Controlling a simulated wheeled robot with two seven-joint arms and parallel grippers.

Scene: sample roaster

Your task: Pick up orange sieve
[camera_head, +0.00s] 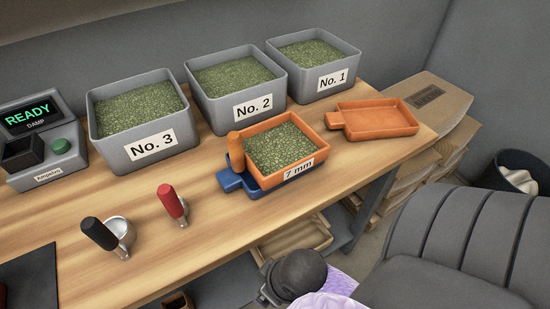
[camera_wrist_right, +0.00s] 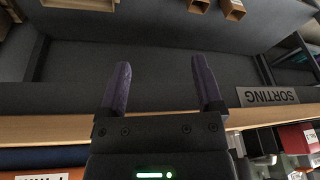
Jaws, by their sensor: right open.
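The orange sieve (camera_head: 318,146) has an upright orange handle (camera_head: 236,144) at its left corner and a "7 mm" label on its front. It is filled with green beans and sits on a blue tray (camera_head: 256,189) near the table's front edge. My right gripper (camera_wrist_right: 160,63) shows in the right wrist view, with two dark purple fingers spread apart and nothing between them. The sieve is not seen in that view. My left gripper is not in view.
Grey bins No. 3 (camera_head: 118,156), No. 2 (camera_head: 225,122) and No. 1 (camera_head: 312,91) stand behind the sieve. An empty orange tray (camera_head: 385,131) lies to its right. A "SORTING" sign (camera_wrist_right: 267,96) appears upside down in the wrist view.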

